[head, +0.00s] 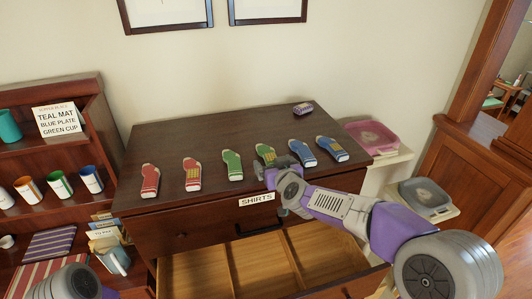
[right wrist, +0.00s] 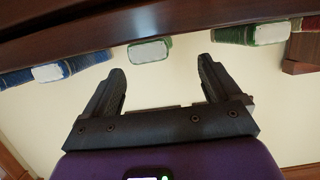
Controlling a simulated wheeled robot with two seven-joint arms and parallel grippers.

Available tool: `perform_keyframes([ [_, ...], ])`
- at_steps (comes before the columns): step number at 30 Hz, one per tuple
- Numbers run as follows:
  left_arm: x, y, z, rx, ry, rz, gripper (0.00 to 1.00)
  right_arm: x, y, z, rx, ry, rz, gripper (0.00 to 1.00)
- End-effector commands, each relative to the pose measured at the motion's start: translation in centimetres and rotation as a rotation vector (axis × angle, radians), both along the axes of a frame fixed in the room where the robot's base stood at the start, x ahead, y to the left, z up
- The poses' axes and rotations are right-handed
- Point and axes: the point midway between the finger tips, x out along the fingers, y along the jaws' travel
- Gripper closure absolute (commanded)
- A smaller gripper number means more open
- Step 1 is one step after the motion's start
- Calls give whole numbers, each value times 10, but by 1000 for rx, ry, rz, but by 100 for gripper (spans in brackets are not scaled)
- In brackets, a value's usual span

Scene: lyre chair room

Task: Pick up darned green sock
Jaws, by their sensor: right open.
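The darned green sock (head: 265,153) lies on the dresser top, green with a yellowish patch, between a plain green sock (head: 232,165) and a blue sock (head: 301,152). My right gripper (head: 270,172) is at the dresser's front edge, just in front of the darned sock and partly covering its near end. In the right wrist view, the open, empty fingers (right wrist: 160,85) point toward a green sock end (right wrist: 150,49), which lies centred beyond them, apart from both fingers. My left gripper is out of view; only part of my left arm shows at lower left.
The dresser (head: 140,205) also holds two red socks, another blue sock and a small purple box (head: 303,108). Its drawer (head: 205,278) below is pulled open, with empty compartments.

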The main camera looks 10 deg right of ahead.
Motion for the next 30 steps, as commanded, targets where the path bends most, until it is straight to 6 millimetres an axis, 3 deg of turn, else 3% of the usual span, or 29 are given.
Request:
perform_keyframes([
  [13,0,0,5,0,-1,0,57,52,-2,-15,2,3,0,9],
  [23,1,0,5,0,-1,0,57,58,-2,-17,1,1,1,9],
  [30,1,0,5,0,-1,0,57,58,-2,-17,1,2,1,44],
])
